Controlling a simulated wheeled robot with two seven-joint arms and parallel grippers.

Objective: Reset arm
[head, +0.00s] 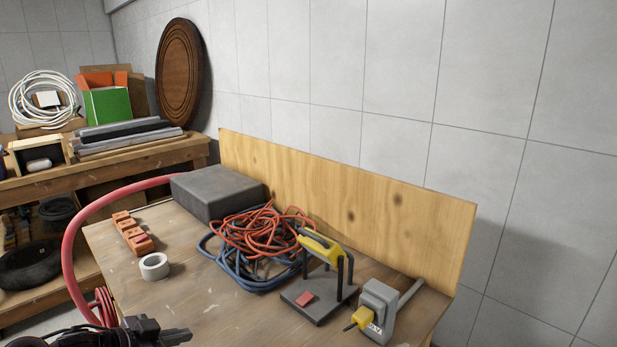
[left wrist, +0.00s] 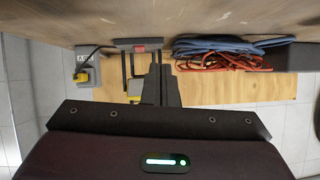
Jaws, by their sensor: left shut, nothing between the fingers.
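My left gripper (head: 180,336) is at the bottom left of the head view, in front of the workbench's near edge. Its dark fingers are together with nothing between them. In the left wrist view the closed fingers (left wrist: 160,72) point towards the bench, which appears upside down there. A thick red hose (head: 72,240) arches at the bench's left side, and its coiled part (head: 105,306) shows just behind my left arm. My right gripper is in neither view.
The wooden workbench (head: 200,290) holds a grey box (head: 217,193), orange and blue cables (head: 258,235), a white tape roll (head: 154,266), orange blocks (head: 130,231), a yellow-handled tool on a stand (head: 322,246) and a grey device (head: 378,305). A shelf (head: 100,165) stands behind left.

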